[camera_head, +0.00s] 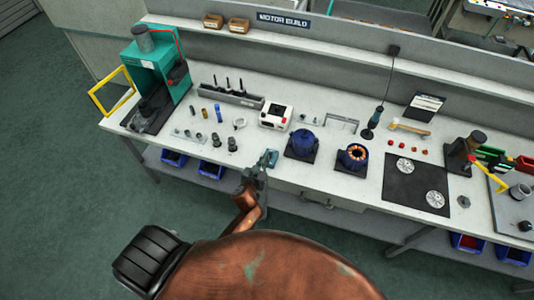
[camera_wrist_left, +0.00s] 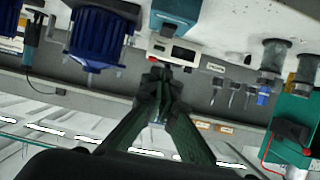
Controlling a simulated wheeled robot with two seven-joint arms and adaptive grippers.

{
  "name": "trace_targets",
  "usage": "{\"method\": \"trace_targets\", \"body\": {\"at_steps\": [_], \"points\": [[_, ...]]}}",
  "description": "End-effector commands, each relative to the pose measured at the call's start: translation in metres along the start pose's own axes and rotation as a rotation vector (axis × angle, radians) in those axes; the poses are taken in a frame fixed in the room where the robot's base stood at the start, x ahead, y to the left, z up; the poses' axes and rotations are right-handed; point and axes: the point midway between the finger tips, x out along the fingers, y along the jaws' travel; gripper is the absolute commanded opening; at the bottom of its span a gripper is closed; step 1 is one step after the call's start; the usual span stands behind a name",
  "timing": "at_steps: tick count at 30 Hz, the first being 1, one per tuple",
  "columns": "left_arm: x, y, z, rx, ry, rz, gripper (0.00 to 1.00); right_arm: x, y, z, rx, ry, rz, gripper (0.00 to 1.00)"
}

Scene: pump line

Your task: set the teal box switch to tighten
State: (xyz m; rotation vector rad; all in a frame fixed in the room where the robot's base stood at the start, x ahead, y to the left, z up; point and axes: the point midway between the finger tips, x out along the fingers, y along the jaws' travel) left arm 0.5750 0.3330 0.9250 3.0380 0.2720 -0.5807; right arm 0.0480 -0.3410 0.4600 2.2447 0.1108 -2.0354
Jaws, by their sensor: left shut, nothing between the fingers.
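A small teal box (camera_head: 271,157) sits at the front edge of the white workbench, near the middle. It also shows at the top of the left wrist view (camera_wrist_left: 178,14). Its switch is too small to make out, so I cannot tell its setting. My left gripper (camera_head: 260,170) is just in front of the box, close to the bench edge, and partly overlaps it in the head view. In the left wrist view its dark fingers (camera_wrist_left: 158,80) come together, shut and empty. I cannot tell whether they touch the box. My right gripper is not in view.
A blue motor housing (camera_head: 303,142) stands right of the box, and a white-and-red device (camera_head: 275,116) stands behind it. Small metal parts (camera_head: 232,144) stand to the left. A teal press (camera_head: 150,70) is at the far left. Blue bins (camera_head: 211,168) are below the bench.

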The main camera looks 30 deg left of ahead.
Motion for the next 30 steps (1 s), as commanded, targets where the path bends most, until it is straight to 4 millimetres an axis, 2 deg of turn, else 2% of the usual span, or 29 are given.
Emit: {"method": "trace_targets", "body": {"at_steps": [3,10,15,30], "points": [[-0.024,0.000,0.010,-0.002,0.002,0.001,0.00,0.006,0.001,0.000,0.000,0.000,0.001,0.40],[-0.053,0.001,0.018,-0.001,0.002,0.001,0.00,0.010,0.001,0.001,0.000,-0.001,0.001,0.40],[-0.060,0.001,0.020,0.000,0.003,0.001,0.00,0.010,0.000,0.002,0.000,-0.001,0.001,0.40],[-0.060,0.001,0.019,0.000,0.003,0.001,0.00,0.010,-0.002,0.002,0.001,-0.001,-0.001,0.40]]}}
